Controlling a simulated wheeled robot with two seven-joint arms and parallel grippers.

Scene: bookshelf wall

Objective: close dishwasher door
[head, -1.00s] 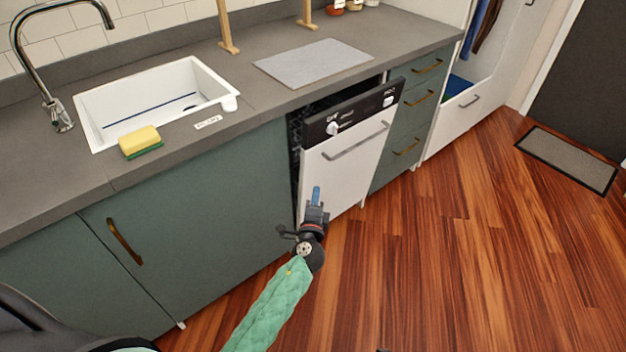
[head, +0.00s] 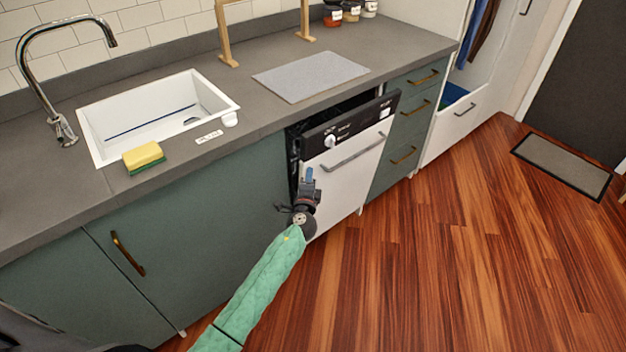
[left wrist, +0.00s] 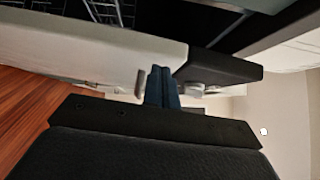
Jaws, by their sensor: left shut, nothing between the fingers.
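The dishwasher door (head: 340,178) is white with a black control strip and a grey bar handle (head: 352,152). It stands slightly ajar, tilted out at the top under the counter, with a dark gap along its top and left side. My left gripper (head: 309,174) is shut and empty, in front of the door's left part, below the handle in the picture. In the left wrist view the closed blue fingertips (left wrist: 162,88) overlap the white door panel (left wrist: 90,45), and rack wires show behind it. I cannot tell whether they touch. My right gripper is not in view.
A grey counter (head: 255,98) with a white sink (head: 96,125) and a yellow sponge (head: 143,156) runs above. Green drawers (head: 408,125) stand right of the dishwasher and a green cabinet (head: 200,230) left.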

